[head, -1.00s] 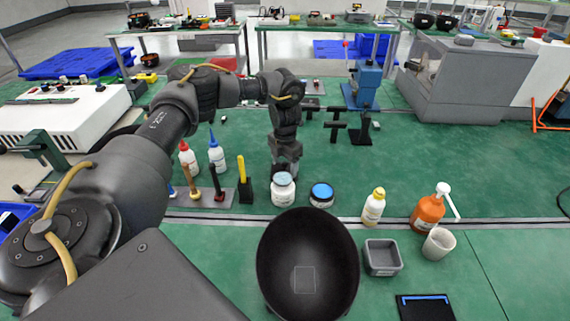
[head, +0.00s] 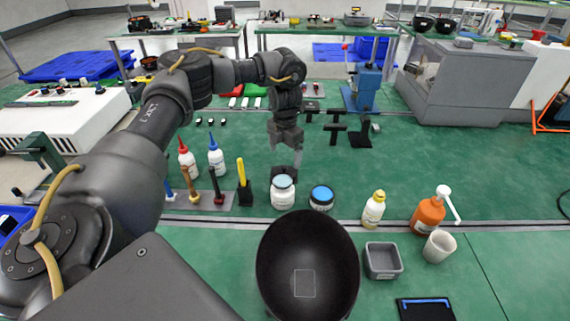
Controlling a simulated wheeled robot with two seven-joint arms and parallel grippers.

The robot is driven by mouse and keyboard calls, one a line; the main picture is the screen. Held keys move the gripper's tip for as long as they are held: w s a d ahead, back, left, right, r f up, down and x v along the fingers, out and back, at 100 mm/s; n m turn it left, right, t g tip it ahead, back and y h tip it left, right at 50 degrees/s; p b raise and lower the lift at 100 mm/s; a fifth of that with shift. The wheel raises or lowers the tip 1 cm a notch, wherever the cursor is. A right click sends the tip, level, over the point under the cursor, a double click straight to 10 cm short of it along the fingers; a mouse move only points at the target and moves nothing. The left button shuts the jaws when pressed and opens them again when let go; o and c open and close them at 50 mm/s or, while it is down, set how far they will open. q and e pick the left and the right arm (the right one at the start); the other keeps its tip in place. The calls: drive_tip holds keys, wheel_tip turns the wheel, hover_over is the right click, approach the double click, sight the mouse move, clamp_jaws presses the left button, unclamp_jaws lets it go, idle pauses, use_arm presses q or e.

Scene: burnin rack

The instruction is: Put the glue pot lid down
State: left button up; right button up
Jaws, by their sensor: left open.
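A white jar (head: 283,195) with a pale blue-grey round top stands upright on the green bench. Beside it on the right is a shorter jar (head: 321,200) with a bright blue top and a pale label. I cannot tell for sure which of these is the glue pot, or whether either top is a loose lid. My left gripper (head: 287,164) is open and empty, pointing down just above and behind the white jar. A finger overlaps the view just over its top. My right gripper is out of view.
A yellow-capped bottle (head: 373,210), orange pump bottle (head: 428,212), grey tray (head: 382,262) and white cup (head: 439,246) stand right. Left are two squeeze bottles (head: 217,157) and a tool holder (head: 215,201). A blue press (head: 363,90) stands behind.

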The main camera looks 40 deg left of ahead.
sight(285, 166)
use_arm(q)
wheel_tip(285, 166, up, 6)
drive_tip(key=shift+p, duration=0.4)
idle(0.3)
